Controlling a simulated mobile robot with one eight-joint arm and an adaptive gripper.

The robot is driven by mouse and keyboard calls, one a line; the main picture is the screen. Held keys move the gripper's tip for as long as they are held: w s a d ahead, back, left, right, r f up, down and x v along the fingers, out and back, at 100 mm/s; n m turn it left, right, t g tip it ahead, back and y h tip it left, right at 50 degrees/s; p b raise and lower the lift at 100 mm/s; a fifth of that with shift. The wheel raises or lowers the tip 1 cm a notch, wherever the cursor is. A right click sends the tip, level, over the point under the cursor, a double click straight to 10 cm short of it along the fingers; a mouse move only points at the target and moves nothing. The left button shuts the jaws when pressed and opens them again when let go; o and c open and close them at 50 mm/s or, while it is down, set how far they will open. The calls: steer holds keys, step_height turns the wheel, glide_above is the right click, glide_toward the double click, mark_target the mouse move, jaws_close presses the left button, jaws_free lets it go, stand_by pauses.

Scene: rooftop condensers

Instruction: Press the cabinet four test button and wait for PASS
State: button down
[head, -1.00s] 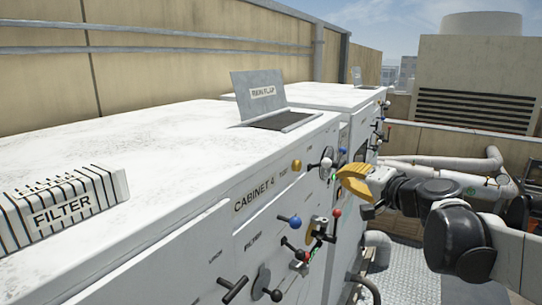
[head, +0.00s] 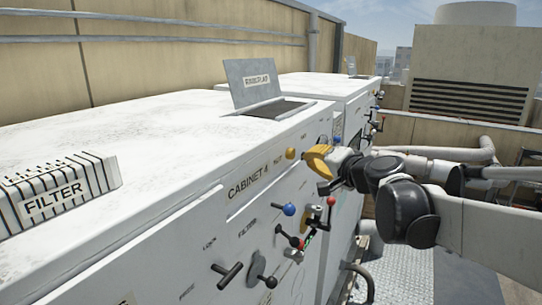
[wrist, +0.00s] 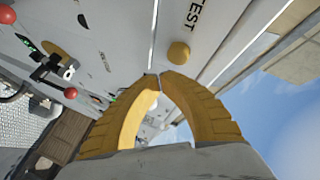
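The cabinet four test button is a round yellow knob (head: 290,153) near the top of the white front panel marked CABINET 4 (head: 248,182). In the wrist view the yellow knob (wrist: 178,52) sits beside the word TEST, just beyond my fingertips. My gripper (head: 308,154) has yellow fingers and is just right of the knob in the head view. In the wrist view my gripper (wrist: 160,76) has its fingertips together, with nothing held between them. A small gap to the knob shows there; contact cannot be made out. No PASS reading is legible.
A blue knob (head: 289,209), a red knob (head: 331,200) and black handles (head: 230,272) stick out below. An open rain flap (head: 252,82) and a FILTER box (head: 58,188) are on the cabinet top. Pipes (head: 440,153) run behind my arm.

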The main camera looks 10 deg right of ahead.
steer(key=shift+w+a, duration=0.4)
steer(key=shift+a, duration=0.15)
steer(key=shift+w+a, duration=0.1)
steer(key=shift+a, duration=0.05)
stand_by(1.0)
steer(key=shift+w+a, duration=0.15)
steer(key=shift+a, duration=0.05)
steer(key=shift+w+a, duration=0.35)
steer(key=shift+a, duration=0.15)
stand_by(1.0)
stand_by(0.4)
steer(key=shift+s+d, duration=0.6)
steer(key=shift+d, duration=0.2)
steer(key=shift+d, duration=0.1)
steer(key=s+d, duration=0.1)
steer(key=d, duration=0.1)
steer(key=s+d, duration=0.2)
